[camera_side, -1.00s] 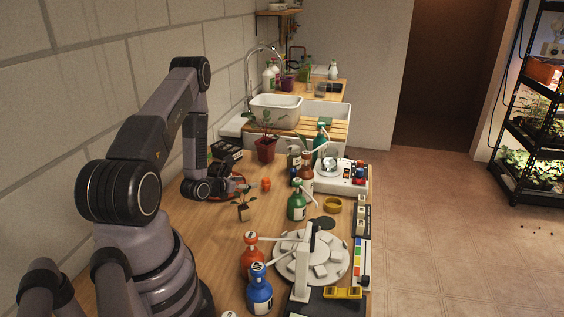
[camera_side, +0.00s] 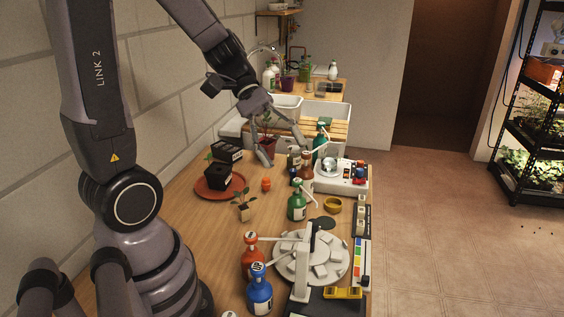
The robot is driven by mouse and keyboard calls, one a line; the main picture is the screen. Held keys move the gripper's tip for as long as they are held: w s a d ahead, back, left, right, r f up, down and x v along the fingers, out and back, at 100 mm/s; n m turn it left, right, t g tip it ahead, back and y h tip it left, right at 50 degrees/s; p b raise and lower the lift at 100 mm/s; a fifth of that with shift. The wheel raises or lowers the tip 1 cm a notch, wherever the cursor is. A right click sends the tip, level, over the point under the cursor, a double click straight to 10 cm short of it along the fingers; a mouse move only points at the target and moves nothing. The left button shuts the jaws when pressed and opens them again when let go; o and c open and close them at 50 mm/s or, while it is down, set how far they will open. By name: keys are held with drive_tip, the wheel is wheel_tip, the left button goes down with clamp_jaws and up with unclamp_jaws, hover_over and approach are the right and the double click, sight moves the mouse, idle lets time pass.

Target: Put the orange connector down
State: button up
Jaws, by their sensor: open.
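The small orange connector (camera_side: 266,184) stands on the wooden table, right of the terracotta saucer and behind a small seedling. My gripper (camera_side: 283,160) is raised above the table's far part, in front of the white sink area. Its fingers are spread apart and open, with nothing seen between them. The gripper is above and behind the orange connector, clear of it. A potted plant in a reddish pot (camera_side: 268,147) is partly hidden behind the fingers.
A terracotta saucer (camera_side: 232,193) holds a black pot (camera_side: 217,174). A small seedling (camera_side: 243,211) stands nearer. Green bottle (camera_side: 297,202), brown bottle (camera_side: 306,168) and a white scale-like device (camera_side: 335,180) stand to the right. A round white turntable (camera_side: 338,250) is nearer.

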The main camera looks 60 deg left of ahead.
drive_tip(key=s+a+r+m+t+y, duration=0.3)
drive_tip(key=s+a+r+m+y, duration=0.2)
drive_tip(key=s+m+y, duration=0.4)
drive_tip(key=shift+a+r+m+t, duration=0.25)
drive_tip(key=shift+a+m+t, duration=0.15)
drive_tip(key=shift+a+m, duration=0.15)
